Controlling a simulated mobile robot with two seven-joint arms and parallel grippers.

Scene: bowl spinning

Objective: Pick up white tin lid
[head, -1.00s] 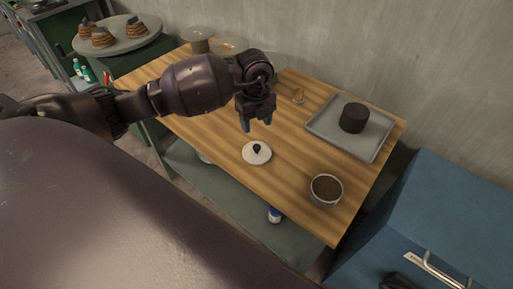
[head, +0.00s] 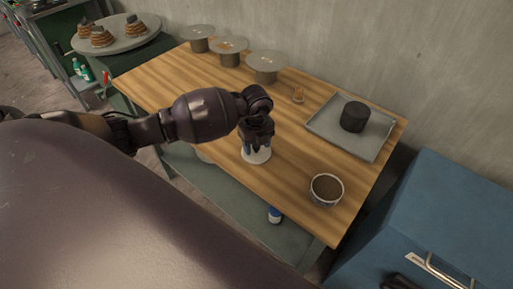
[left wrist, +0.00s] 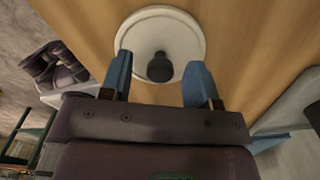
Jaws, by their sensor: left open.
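The white tin lid (head: 258,157) is a round white disc with a dark knob, lying on the wooden table near its front edge. In the left wrist view the lid (left wrist: 184,38) shows with its black knob (left wrist: 160,68) between my two blue fingers. My left gripper (head: 257,146) is right above the lid and hides its knob in the head view. In the left wrist view my left gripper (left wrist: 158,82) is open, with gaps on both sides of the knob. My right gripper is not in view.
A bowl with brown contents (head: 326,189) stands to the right on the wooden table (head: 205,100). A grey tray (head: 370,148) holds a dark cylinder (head: 354,117). Several round stands, one of them (head: 266,66), line the back. A blue cabinet (head: 430,215) stands at the right.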

